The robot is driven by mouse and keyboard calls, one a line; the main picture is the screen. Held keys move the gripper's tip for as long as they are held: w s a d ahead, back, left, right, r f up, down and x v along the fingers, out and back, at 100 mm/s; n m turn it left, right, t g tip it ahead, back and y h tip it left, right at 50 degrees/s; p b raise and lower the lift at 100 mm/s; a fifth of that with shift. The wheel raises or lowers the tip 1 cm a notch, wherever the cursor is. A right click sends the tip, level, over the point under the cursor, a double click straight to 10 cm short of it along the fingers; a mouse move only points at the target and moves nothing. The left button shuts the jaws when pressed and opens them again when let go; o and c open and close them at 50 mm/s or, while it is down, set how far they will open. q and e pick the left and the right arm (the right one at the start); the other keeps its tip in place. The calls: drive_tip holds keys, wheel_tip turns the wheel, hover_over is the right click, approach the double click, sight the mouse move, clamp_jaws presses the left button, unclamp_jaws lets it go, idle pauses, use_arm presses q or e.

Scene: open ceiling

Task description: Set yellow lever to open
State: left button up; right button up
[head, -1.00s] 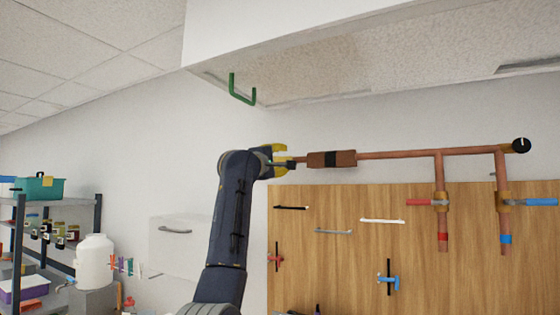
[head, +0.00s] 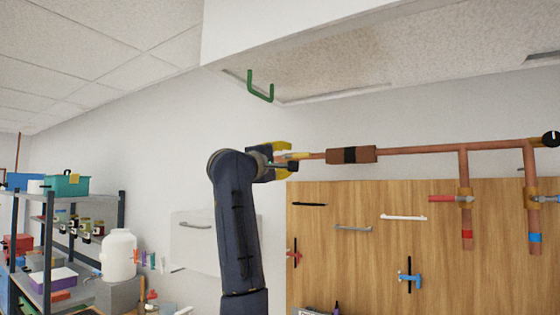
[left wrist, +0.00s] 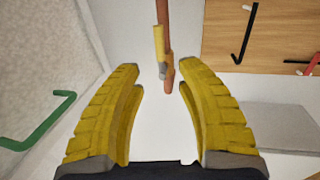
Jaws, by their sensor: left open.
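The yellow lever (left wrist: 159,43) lies nearly along the copper pipe (left wrist: 163,12) in the left wrist view, close to the pipe's end. In the head view a small pale yellow piece (head: 293,156) shows at the left end of the pipe, partly hidden by my gripper. My left gripper (head: 286,157) is open at that pipe end. In the left wrist view the yellow fingers of my left gripper (left wrist: 165,88) are spread wide, with the lever and pipe end beyond and between them. Nothing is held. My right gripper is not in view.
A wooden panel (head: 350,255) with several handles stands below. A green handle (head: 260,91) hangs above. Shelves (head: 118,205) stand at left.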

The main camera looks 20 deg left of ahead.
use_arm(q)
drive_tip(key=shift+v, duration=1.05)
